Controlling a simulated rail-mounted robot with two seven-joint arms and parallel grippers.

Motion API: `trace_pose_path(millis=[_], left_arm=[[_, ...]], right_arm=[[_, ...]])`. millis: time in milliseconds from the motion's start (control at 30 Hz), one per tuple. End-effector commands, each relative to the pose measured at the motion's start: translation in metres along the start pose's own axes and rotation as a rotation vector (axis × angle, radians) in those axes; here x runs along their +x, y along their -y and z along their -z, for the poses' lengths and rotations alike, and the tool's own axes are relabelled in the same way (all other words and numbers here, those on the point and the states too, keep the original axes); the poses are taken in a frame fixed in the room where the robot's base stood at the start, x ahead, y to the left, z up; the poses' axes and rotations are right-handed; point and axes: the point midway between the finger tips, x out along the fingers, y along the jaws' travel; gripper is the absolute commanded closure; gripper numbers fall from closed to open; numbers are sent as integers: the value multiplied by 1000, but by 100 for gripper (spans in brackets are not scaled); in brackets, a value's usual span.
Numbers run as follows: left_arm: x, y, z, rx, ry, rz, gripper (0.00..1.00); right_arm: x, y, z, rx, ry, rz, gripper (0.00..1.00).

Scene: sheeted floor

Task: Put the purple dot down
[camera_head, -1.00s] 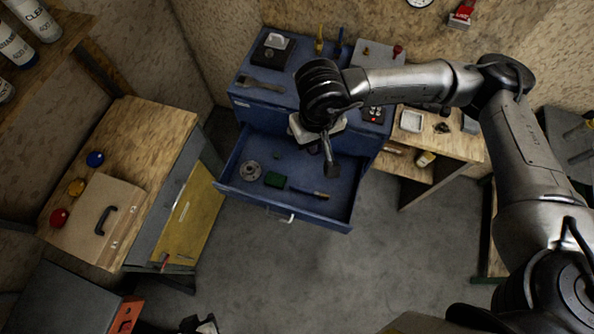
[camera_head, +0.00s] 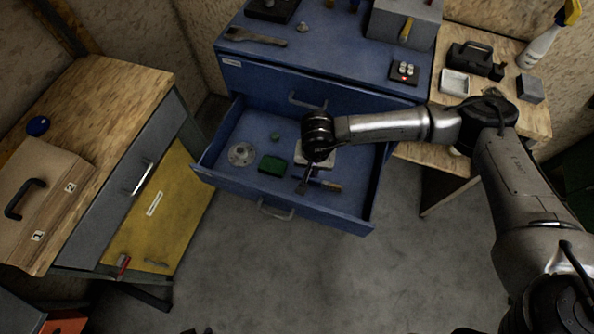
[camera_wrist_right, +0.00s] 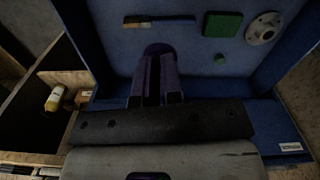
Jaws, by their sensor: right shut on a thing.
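My right gripper (camera_head: 305,184) hangs over the open blue drawer (camera_head: 285,208). In the right wrist view its two fingers (camera_wrist_right: 157,75) are shut on a dark purple rounded thing, the purple dot (camera_wrist_right: 158,48). The dot's lower part is hidden between the fingers. In the head view I cannot make out the dot; the gripper and wrist cover it. The drawer floor shows beyond the fingertips in the wrist view, but I cannot tell whether the dot touches it. My left gripper does not show.
The drawer holds a green block (camera_head: 273,165), a grey disc (camera_head: 241,154), a small green piece (camera_head: 276,137) and a brush (camera_head: 326,184). The drawer's left front has bare floor. A wooden bench with a case (camera_head: 38,200) stands left; a bench with a tray (camera_head: 455,83) stands right.

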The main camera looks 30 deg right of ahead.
Motion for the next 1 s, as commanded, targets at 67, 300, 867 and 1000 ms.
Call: trace_pose_path(millis=[67, 300, 867, 1000], left_arm=[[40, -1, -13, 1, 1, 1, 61], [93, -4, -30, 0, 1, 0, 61], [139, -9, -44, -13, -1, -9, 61], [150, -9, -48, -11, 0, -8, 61]], right_arm=[[54, -2, 3, 35, 2, -4, 100], [140, -8, 11, 122, 1, -2, 100], [201, -21, 51, 193, -4, 1, 100], [202, -27, 86, 193, -4, 0, 100]])
